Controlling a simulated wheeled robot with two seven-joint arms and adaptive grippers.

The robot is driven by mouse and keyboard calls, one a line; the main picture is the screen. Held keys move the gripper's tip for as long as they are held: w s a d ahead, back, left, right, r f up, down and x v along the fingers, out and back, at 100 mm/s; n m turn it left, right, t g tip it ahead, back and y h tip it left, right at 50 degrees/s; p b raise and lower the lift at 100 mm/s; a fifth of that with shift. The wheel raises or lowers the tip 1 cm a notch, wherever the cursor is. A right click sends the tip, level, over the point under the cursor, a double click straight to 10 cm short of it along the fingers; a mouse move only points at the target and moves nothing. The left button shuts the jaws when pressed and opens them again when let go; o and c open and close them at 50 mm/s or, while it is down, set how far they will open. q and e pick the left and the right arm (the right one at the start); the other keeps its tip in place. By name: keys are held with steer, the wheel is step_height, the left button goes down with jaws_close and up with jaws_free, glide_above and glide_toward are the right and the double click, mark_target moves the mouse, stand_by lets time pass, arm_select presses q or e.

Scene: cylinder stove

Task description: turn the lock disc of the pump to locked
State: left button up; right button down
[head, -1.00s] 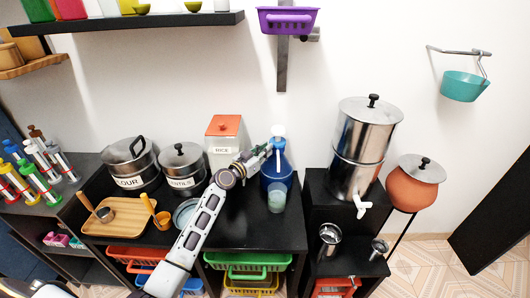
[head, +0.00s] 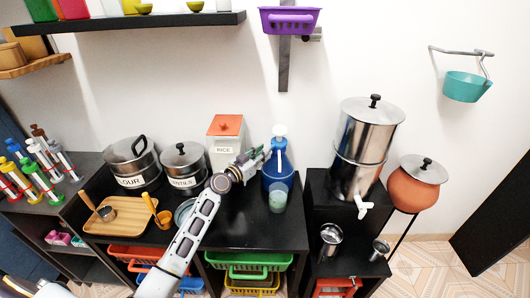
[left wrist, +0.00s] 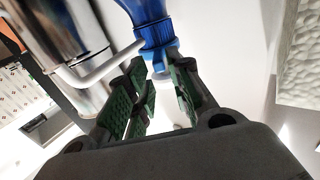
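The pump (head: 279,138) stands on a blue container (head: 279,172) on the black counter, with a white spout pointing down toward a cup. In the left wrist view, its ribbed blue collar (left wrist: 155,35) and white spout (left wrist: 100,66) are close ahead. A small blue part sticks out from the collar toward my fingers. My left gripper (head: 262,152) is at the pump's left side. In the left wrist view, its green-padded fingers (left wrist: 160,92) are apart, with the blue part near their tips. I cannot tell whether they touch it. The disc's setting is unclear. My right gripper is not in view.
A translucent cup (head: 278,200) stands in front of the container. A rice canister (head: 225,140) is behind my left arm, and metal pots (head: 183,162) are left of it. A steel water dispenser (head: 365,150) stands to the right. Some counter is clear between cup and dispenser.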

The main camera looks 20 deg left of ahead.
arm_select(q)
steer(key=v, duration=0.9)
steer(key=shift+s, duration=0.2)
stand_by(0.4)
